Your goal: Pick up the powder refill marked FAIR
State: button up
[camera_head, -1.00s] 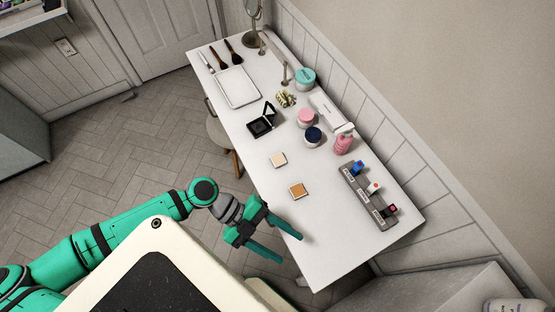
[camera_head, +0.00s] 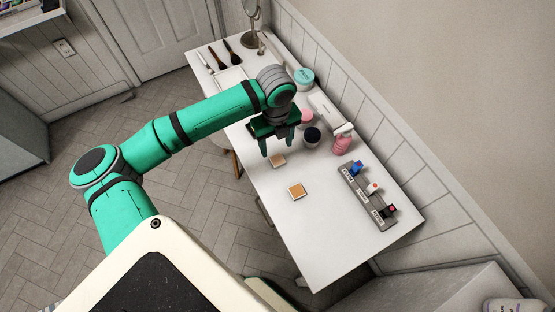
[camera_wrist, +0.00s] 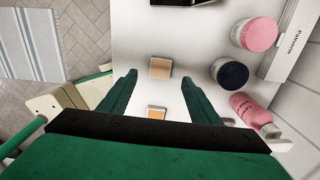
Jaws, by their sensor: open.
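Two small square powder refills lie on the white table (camera_head: 330,235). I cannot read a FAIR marking on either.
A navy jar (camera_head: 312,137), a pink jar (camera_wrist: 257,33) and a pink bottle (camera_head: 342,143) stand to the right of my gripper. A grey rack (camera_head: 362,195) with several small items is farther right. The near table end is clear.

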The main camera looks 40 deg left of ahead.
aim_at(277, 160)
jog(key=shift+d+f, duration=0.15)
jog(key=shift+f, duration=1.75)
jog(key=shift+d+f, duration=0.1)
jog(key=shift+f, duration=1.75)
jog(key=c, duration=1.1)
